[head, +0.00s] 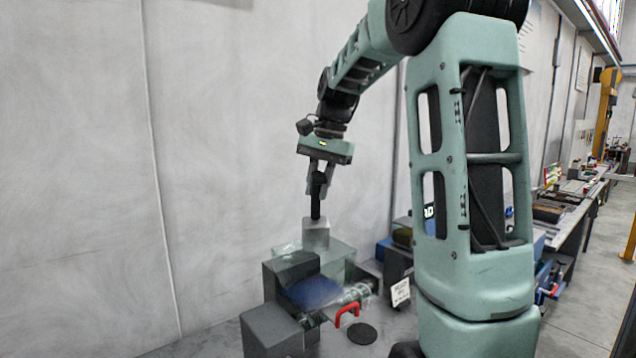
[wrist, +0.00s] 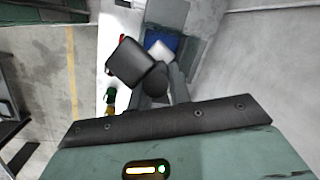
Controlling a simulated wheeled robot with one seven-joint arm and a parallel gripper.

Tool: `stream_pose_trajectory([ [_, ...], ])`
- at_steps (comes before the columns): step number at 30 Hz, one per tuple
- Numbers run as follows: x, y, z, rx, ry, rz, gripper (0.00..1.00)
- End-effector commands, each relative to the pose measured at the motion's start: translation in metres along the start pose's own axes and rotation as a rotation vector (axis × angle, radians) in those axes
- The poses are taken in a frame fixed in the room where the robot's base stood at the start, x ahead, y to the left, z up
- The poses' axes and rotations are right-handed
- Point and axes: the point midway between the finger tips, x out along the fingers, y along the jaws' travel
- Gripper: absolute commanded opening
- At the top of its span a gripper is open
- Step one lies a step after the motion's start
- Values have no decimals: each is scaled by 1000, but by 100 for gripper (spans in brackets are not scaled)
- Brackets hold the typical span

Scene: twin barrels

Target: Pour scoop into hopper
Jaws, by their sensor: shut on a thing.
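My gripper (head: 318,180) is shut on the black handle of the scoop (head: 316,232), whose light grey, box-like cup hangs below the handle. The handle looks close to upright in the head view. In the wrist view the scoop (wrist: 130,61) shows as a dark block beyond the fingers. A pale green, see-through box (head: 339,252), which looks like the hopper, stands under and behind the scoop. The scoop overlaps its top edge in the picture; I cannot tell whether they touch. The inside of the scoop is hidden.
Dark grey blocks (head: 272,330) and a blue part (head: 313,292) stand in front of the box. A red handle (head: 347,313), a black disc (head: 362,334) and a small sign (head: 401,292) are to the right. A plain wall (head: 80,150) rises behind and left.

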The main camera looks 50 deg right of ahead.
Motion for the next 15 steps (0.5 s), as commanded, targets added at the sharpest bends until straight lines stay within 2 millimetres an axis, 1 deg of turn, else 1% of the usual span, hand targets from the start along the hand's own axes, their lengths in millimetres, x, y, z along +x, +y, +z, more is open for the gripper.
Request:
stream_pose_trajectory([
  [15, -2, -1, 1, 7, -34, 21, 0],
])
